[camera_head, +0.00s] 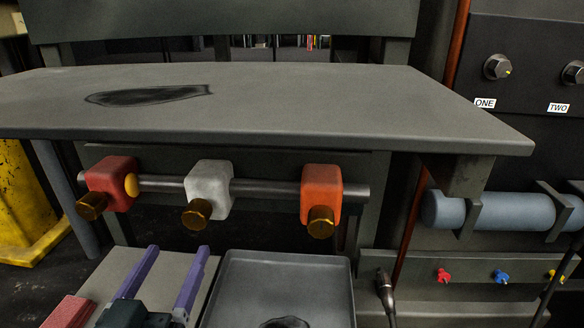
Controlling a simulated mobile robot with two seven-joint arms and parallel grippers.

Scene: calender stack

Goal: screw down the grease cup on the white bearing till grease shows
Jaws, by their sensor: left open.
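The white bearing (209,183) sits in the middle of a horizontal steel shaft (265,187) under the grey table top. Its brass grease cup (197,214) hangs at its lower front left. No yellow grease shows on its visible faces. My left gripper (177,251) has two purple fingers spread apart with nothing between them. It is at the bottom left, below the white bearing and clear of the cup. My right gripper is not in view.
A red bearing (108,181) with a yellow blob (131,186) and an orange bearing (321,188) flank the white one, each with a brass cup. The table top (300,105) overhangs them. A grey tray (340,300) and a red block (70,312) lie below.

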